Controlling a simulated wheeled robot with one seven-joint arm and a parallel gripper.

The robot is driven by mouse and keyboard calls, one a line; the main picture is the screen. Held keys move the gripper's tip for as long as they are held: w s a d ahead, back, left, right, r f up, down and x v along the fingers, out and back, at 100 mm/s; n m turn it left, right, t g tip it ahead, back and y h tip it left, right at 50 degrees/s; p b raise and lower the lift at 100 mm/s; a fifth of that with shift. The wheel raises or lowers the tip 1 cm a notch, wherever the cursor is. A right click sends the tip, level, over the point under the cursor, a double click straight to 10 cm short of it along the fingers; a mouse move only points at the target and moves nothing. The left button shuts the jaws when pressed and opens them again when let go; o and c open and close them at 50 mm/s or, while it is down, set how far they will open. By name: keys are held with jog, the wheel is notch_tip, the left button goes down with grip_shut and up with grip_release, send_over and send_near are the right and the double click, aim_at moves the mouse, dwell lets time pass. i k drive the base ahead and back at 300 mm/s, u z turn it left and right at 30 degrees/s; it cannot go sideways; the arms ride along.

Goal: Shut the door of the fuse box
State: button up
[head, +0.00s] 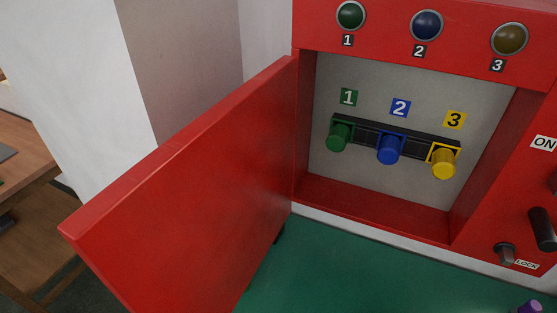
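The fuse box (309,178) is a red cabinet with a pale grey back wall. Its red door (190,190) is hinged on the left side of the opening and stands wide open, swung out toward me and to the left. The door's free edge is at the far left, and its lower part runs out of the picture. Inside are a green fuse (339,137), a blue fuse (389,150) and a yellow fuse (443,163) on a black rail, labelled 1, 2 and 3. My gripper is not in view.
Green, blue and yellow round lamps (427,25) sit above the opening. A black lever (542,229) and a LOCK knob (504,252) are on the right panel. The green surface (350,270) below looks mostly clear, with a purple object (530,307) at lower right. A wooden table (25,160) stands left.

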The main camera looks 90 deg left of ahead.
aim_at(187, 228)
jog(key=u, duration=0.05)
jog(key=k, duration=1.1)
jog(key=u, duration=2.1)
jog(key=k, duration=1.3)
jog(key=z, duration=0.55)
jog(key=i, duration=1.15)
jog(key=u, duration=0.65)
